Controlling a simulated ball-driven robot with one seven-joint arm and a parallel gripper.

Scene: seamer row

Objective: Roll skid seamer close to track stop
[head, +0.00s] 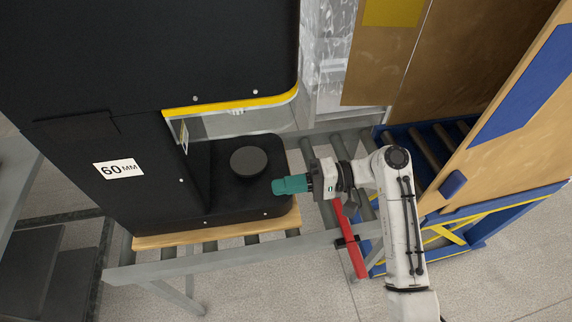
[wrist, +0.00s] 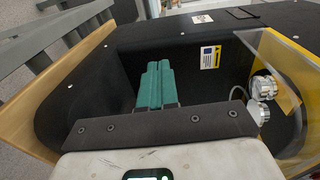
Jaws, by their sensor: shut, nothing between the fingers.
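The skid seamer (head: 75,120) is a large black machine marked 60MM on a pale wooden skid (head: 215,232). It stands on the roller track (head: 308,155) at the left in the head view and fills most of the wrist view (wrist: 105,75). A round dark plate (head: 248,162) sits on its base. My gripper (head: 276,186) has teal fingers, shut and empty, at the right edge of the base; I cannot tell whether they touch it. The fingers also show in the wrist view (wrist: 155,88). A red bar (head: 355,258), possibly the track stop, crosses the front rail, right of the skid with a gap between.
A blue-framed roller bed (head: 430,135) with brown panels (head: 525,110) stands at the right. A clear yellow-edged guard (wrist: 285,75) and silver fittings (wrist: 263,88) are on the seamer. Several bare rollers lie right of the skid. The floor (head: 270,290) in front is clear.

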